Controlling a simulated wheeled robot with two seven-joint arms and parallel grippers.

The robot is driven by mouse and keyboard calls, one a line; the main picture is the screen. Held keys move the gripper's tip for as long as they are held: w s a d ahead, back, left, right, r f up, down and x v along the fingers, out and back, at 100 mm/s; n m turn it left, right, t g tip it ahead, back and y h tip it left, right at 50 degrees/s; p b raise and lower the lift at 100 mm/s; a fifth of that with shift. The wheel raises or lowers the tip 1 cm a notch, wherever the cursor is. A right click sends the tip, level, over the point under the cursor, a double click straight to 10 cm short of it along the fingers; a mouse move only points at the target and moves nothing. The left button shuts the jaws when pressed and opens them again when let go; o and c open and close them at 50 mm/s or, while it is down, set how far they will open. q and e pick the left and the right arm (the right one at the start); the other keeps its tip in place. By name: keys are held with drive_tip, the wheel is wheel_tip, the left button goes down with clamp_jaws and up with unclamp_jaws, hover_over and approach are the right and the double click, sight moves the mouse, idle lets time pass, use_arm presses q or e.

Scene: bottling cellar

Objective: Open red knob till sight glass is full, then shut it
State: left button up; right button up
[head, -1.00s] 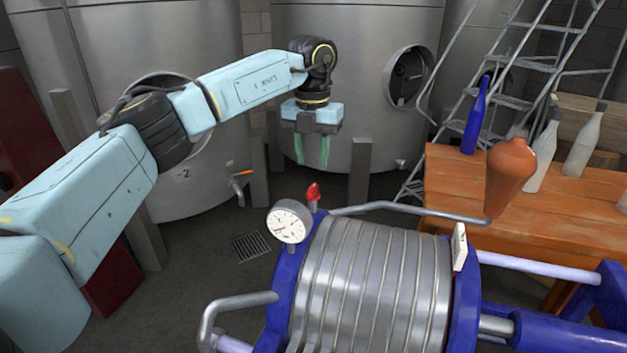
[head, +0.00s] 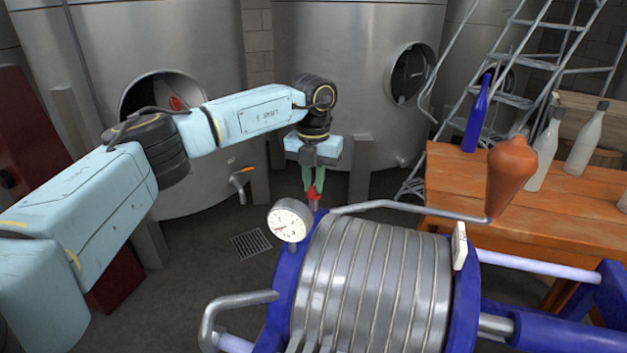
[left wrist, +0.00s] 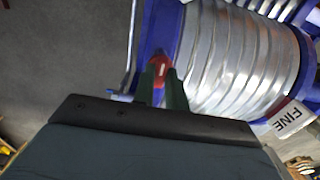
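The red knob (head: 313,193) sits at the top of the blue end frame of the ribbed metal filter (head: 372,280), behind the round gauge (head: 290,220). My left gripper (head: 314,186) points down over the knob, its green fingers on either side. In the left wrist view, the red knob (left wrist: 161,68) with a pale mark lies between the fingertips (left wrist: 160,76). I cannot tell whether the fingers touch it. The gauge has a white dial and a red needle near its lower left. I cannot make out a sight glass. My right gripper is not in view.
A metal rod (head: 400,205) runs from near the knob to an orange-brown bulb-shaped piece (head: 511,170). A white card (left wrist: 291,119) reads FINE. An orange wooden table (head: 450,190) with bottles stands right. Steel tanks (head: 360,60) and a ladder stand behind.

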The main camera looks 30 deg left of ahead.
use_arm(q)
clamp_jaws()
drive_tip(key=m+p, duration=0.1)
drive_tip(key=m, duration=0.2)
drive_tip(key=shift+r+m, duration=0.15)
drive_tip(key=shift+m, duration=0.15)
drive_tip(key=m+p, duration=0.1)
drive_tip(key=m, duration=0.8)
drive_tip(key=shift+m+p, duration=0.3)
drive_tip(key=shift+m, duration=1.7)
